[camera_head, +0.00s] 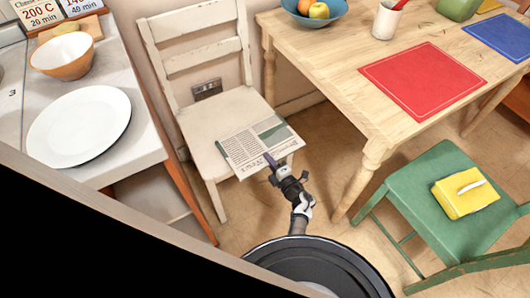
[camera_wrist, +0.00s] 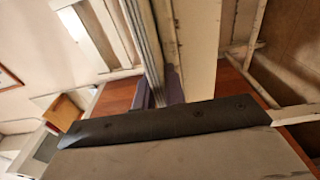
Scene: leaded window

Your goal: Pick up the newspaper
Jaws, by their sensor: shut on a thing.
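The newspaper (camera_head: 240,145) is a flat, folded, printed sheet over the front part of the white chair's seat (camera_head: 212,110), with its near edge out past the seat's front. My gripper (camera_head: 270,161) is shut on this near edge, one dark finger showing on top of the paper. In the wrist view the newspaper (camera_wrist: 146,40) shows edge-on as thin grey layers between the purple fingers (camera_wrist: 158,92). The pale seat (camera_wrist: 197,45) lies alongside it. I cannot tell whether the paper still touches the seat.
A wooden table (camera_head: 335,70) with a red placemat (camera_head: 422,80) stands right of the chair. A green chair (camera_head: 440,215) with a yellow item (camera_head: 463,196) is at the lower right. A counter with a white plate (camera_head: 80,125) is at the left. Floor shows between the chairs.

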